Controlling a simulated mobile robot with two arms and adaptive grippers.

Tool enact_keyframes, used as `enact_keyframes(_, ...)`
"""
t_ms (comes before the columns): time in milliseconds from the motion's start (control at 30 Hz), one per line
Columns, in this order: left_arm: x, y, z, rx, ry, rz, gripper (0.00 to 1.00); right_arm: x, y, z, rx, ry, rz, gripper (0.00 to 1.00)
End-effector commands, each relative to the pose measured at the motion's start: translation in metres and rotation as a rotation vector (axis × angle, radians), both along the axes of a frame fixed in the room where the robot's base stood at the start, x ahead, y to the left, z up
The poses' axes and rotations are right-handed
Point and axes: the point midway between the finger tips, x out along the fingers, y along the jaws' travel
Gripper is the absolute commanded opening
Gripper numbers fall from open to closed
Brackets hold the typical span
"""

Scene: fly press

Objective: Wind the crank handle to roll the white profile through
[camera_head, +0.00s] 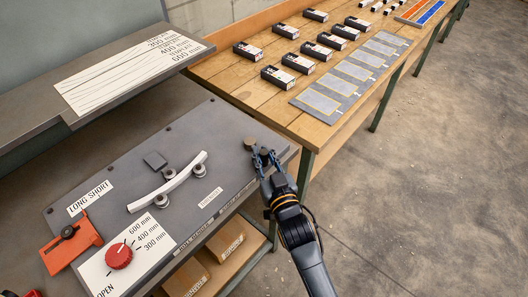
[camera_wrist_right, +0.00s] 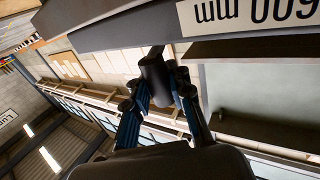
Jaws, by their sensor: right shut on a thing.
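The white profile (camera_head: 167,183) is a curved strip lying among the grey rollers (camera_head: 200,170) on the dark machine plate (camera_head: 140,150). The crank handle's knob (camera_head: 250,144) is at the plate's right end. My right gripper (camera_head: 263,158) is at that end, shut on the crank handle. The right wrist view shows the fingers closed around a dark cylindrical grip (camera_wrist_right: 157,80). The fingers hide much of the crank in the head view. My left gripper is in neither view.
A red dial (camera_head: 119,256) and an orange block (camera_head: 72,241) are at the plate's left. The floor at right (camera_head: 430,190) is clear.

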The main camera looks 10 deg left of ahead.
Motion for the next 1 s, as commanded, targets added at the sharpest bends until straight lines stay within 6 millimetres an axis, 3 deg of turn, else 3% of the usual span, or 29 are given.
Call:
enact_keyframes(33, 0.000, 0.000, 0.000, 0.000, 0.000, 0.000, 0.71, -0.003, 0.000, -0.007, -0.006, 0.014, 0.001, 0.00)
enact_keyframes(400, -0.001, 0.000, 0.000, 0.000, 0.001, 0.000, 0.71, -0.003, 0.001, -0.007, -0.004, 0.014, 0.003, 0.00)
enact_keyframes(433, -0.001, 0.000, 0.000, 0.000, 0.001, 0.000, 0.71, -0.003, 0.001, -0.007, -0.004, 0.014, 0.003, 0.23)
enact_keyframes(533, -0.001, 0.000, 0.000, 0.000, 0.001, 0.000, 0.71, -0.003, 0.001, -0.006, -0.003, 0.012, 0.003, 0.44)
enact_keyframes(867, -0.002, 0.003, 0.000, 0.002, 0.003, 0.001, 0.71, -0.003, 0.000, -0.002, 0.000, 0.004, 0.002, 0.44)
enact_keyframes(1000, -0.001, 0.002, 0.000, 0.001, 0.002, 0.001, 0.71, -0.015, -0.005, -0.003, 0.000, 0.005, 0.002, 0.44)
